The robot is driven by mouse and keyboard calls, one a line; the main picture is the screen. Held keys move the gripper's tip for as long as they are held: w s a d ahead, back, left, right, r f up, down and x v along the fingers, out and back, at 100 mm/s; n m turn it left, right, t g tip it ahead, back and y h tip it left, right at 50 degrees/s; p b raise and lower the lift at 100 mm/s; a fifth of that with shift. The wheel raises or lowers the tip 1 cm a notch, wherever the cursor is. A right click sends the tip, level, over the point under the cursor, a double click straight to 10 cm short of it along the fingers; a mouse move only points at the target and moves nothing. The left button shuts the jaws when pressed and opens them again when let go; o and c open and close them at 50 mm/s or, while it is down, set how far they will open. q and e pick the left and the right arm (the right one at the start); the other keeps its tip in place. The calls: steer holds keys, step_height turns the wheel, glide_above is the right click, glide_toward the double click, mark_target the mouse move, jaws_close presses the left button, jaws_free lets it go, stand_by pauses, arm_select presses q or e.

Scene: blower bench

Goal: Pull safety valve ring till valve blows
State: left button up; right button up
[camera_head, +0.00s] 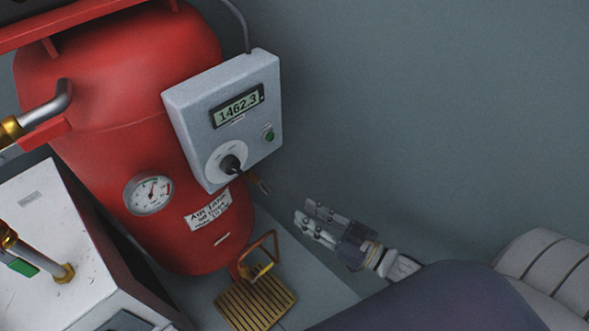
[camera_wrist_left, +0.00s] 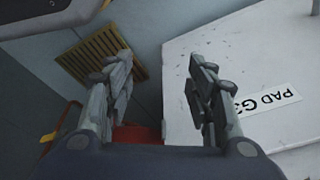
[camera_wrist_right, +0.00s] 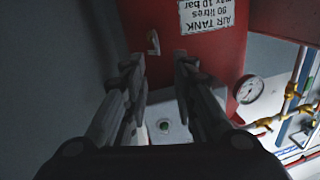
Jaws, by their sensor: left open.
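The safety valve (camera_head: 256,182) is a small brass fitting with a pale ring at its end. It sticks out from the red air tank (camera_head: 160,130), just below the grey control box (camera_head: 225,110). In the right wrist view a small brass and pale fitting (camera_wrist_right: 153,42), apparently the same valve, shows beside the tank label, beyond my fingertips. My right gripper (camera_head: 307,211) is open and empty, right of and below the ring and apart from it. My left gripper (camera_wrist_left: 158,66) is open and empty near a white cabinet; the head view does not show it.
A pressure gauge (camera_head: 149,194) is on the tank's front. A brass-coloured handle (camera_head: 262,256) and a slatted yellow grate (camera_head: 257,301) are below the tank. The white cabinet (camera_head: 60,250) stands at left. Free space lies right of the tank, before the grey wall.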

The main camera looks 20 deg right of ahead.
step_height(320, 180, down, 17)
steer(key=s+d+m+g+h, duration=0.2)
steer(key=d+m+g+h, duration=0.1)
steer(key=g+h, duration=0.3)
steer(key=s+a+f+g+h, duration=0.1)
steer(key=s+f+g+h, duration=0.25)
steer(key=s+f, duration=0.3)
arm_select(q)
steer(key=s+a+f+p, duration=0.1)
steer(key=s+p, duration=0.7)
steer(key=s, duration=0.1)
steer(key=s+a+f+g+p, duration=0.1)
steer(key=s+a+f+p, duration=0.1)
steer(key=s+p, duration=0.7)
steer(key=shift+s+f+g, duration=0.15)
steer(key=shift+s+g, duration=0.1)
steer(key=shift+g, duration=0.05)
arm_select(e)
steer(key=s+f+g, duration=0.2)
steer(key=s+f, duration=0.1)
steer(key=s, duration=0.9)
steer(key=s+f+g, duration=0.3)
steer(key=s, duration=0.9)
steer(key=shift+d+f+n, duration=0.2)
steer(key=shift+d+n, duration=0.1)
steer(key=shift+d, duration=0.05)
arm_select(q)
steer(key=shift+a, duration=0.1)
arm_select(e)
steer(key=shift+y, duration=0.25)
